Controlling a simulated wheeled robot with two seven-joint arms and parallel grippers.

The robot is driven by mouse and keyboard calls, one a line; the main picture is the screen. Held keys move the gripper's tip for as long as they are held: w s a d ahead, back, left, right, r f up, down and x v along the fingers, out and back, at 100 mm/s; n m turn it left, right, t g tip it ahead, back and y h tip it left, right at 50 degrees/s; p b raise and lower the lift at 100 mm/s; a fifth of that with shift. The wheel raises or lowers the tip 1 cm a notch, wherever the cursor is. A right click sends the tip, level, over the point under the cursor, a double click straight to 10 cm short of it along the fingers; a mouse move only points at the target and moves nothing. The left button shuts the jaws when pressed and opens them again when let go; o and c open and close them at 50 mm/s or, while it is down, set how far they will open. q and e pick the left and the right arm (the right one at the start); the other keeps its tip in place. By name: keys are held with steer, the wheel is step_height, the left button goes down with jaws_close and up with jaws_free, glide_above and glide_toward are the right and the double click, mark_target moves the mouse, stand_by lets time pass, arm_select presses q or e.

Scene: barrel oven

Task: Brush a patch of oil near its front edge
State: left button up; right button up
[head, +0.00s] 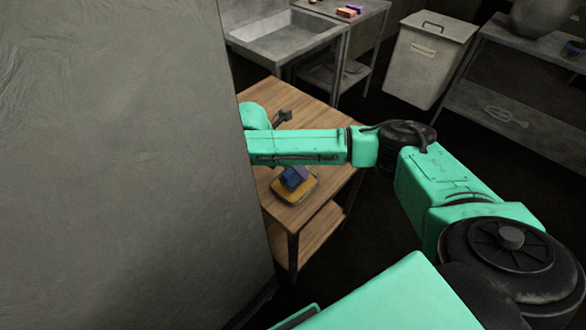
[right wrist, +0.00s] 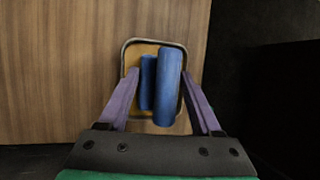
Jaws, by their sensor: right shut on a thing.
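My right gripper (right wrist: 160,108) points down over the wooden table, with purple fingers on both sides of a blue object (right wrist: 169,85) made of two upright rounded parts. Gaps beside the blue object show in the right wrist view, so the contact is unclear there. Below it lies a small tray with a metal rim (right wrist: 128,52) and a yellow-orange inside; it also shows in the head view (head: 279,196). In the head view the blue object (head: 291,180) is at the tray, partly hidden by my arm. I make out no distinct oil patch or bristles. My left gripper is not seen.
A large grey surface (head: 110,160) fills the left of the head view and hides part of the wooden table (head: 330,183). A dark item (head: 284,116) is near the table's back. Behind are a sink (head: 285,37), a grey bin (head: 428,55) and a shelf (head: 520,110).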

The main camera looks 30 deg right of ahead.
steer(key=shift+a+r, duration=0.1)
steer(key=shift+r, duration=0.05)
steer(key=shift+f, duration=0.5)
stand_by(0.7)
steer(key=shift+s+f+p, duration=0.15)
steer(key=shift+p, duration=0.3)
stand_by(1.7)
step_height(320, 180, up, 7)
steer(key=p, duration=0.9)
steer(key=shift+r, duration=0.2)
steer(key=shift+f, duration=0.15)
